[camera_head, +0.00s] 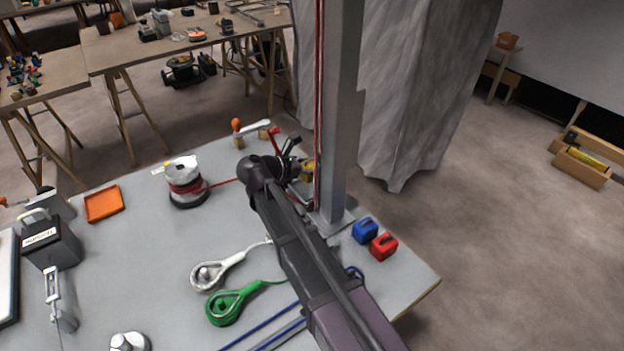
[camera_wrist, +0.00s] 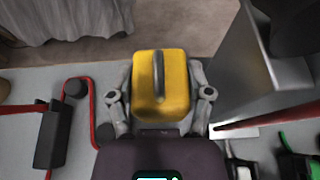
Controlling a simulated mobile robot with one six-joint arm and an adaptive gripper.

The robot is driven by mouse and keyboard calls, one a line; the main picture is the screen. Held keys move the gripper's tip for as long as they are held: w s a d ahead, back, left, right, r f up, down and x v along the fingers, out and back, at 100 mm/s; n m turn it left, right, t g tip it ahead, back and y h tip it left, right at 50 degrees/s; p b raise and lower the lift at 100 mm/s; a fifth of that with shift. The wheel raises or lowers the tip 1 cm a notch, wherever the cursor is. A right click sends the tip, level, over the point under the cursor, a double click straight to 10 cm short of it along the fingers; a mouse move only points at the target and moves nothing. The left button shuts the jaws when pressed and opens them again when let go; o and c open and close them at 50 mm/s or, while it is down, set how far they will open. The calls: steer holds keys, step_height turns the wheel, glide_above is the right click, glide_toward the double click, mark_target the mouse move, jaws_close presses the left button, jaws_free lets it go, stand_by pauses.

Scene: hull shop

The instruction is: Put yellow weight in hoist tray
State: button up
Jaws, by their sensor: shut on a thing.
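The yellow weight (camera_wrist: 161,88), a block with a dark handle on top, sits between the two fingers of my gripper (camera_wrist: 160,105) in the wrist view. My gripper is shut on it. In the head view, a small part of the yellow weight (camera_head: 308,169) shows beside the grey post, with my gripper (camera_head: 298,168) and arm hiding much of it. An orange square tray (camera_head: 104,203) lies flat at the left of the bench. I cannot tell whether it is the hoist tray; no other tray shows clearly.
A grey post (camera_head: 340,120) with red rope stands close to my gripper. Blue (camera_head: 365,230) and red (camera_head: 383,246) weights sit right of its base. A rope spool (camera_head: 184,182), white (camera_head: 208,275) and green (camera_head: 226,307) rope-and-thimble pieces lie on the grey bench (camera_head: 140,240).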

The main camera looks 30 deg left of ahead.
mark_target(311, 177)
steer(key=shift+f, duration=0.1)
step_height(311, 177, down, 4)
steer(key=b, duration=0.4)
steer(key=shift+f+b, duration=0.2)
steer(key=shift+b, duration=0.1)
steer(key=shift+f, duration=0.1)
steer(key=o, duration=1.1)
steer(key=shift+c, duration=0.2)
steer(key=shift+r, duration=0.2)
steer(key=p+v, duration=0.4)
steer(key=v, duration=0.8)
steer(key=shift+p, duration=0.35)
